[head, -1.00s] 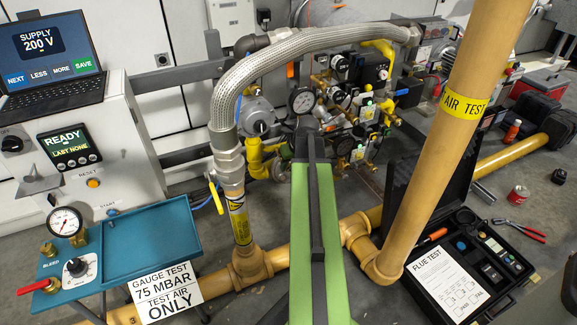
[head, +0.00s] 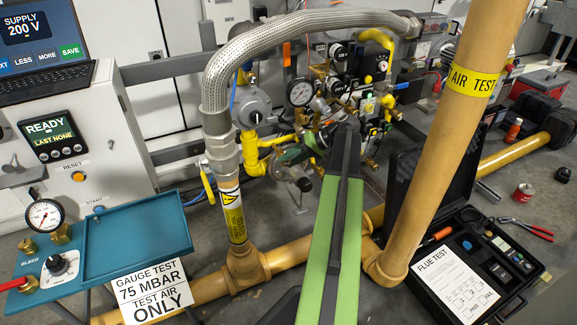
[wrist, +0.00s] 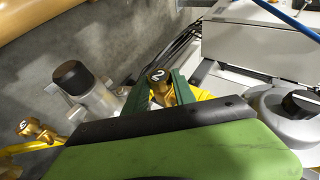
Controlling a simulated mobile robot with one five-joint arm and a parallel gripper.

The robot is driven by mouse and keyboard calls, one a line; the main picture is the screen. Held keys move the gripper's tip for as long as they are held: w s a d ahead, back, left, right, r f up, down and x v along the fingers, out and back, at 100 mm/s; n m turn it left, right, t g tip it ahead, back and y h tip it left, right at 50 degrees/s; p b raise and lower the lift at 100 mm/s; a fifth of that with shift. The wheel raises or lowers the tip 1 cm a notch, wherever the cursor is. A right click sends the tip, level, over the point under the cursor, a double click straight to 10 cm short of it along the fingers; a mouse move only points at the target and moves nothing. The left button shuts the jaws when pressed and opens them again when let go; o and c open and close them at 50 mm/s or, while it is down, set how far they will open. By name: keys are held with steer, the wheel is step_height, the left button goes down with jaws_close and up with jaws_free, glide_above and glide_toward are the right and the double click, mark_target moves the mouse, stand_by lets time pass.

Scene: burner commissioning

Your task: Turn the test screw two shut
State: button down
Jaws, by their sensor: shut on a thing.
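In the head view my green arm reaches up into the valve train, and my gripper (head: 294,155) shows only in part beside the yellow pipe fittings. The screw cannot be made out there. A second brass screw (wrist: 32,128) stands at the left in the wrist view, its mark unclear.
A dark-capped metal cylinder (wrist: 78,78) stands left of the screw, and a grey round housing (wrist: 285,105) lies to the right. A braided hose (head: 300,45) arches over the valve train. A thick tan pipe (head: 440,160) rises right of my arm. A teal tray (head: 140,245) stands at left.

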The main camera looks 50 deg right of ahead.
steer(key=shift+a+y+b, duration=0.1)
steer(key=shift+y+b, duration=0.3)
steer(key=shift+b, duration=0.05)
steer(key=c, duration=1)
jaws_free()
steer(key=shift+c, duration=0.2)
steer(key=shift+t, duration=0.3)
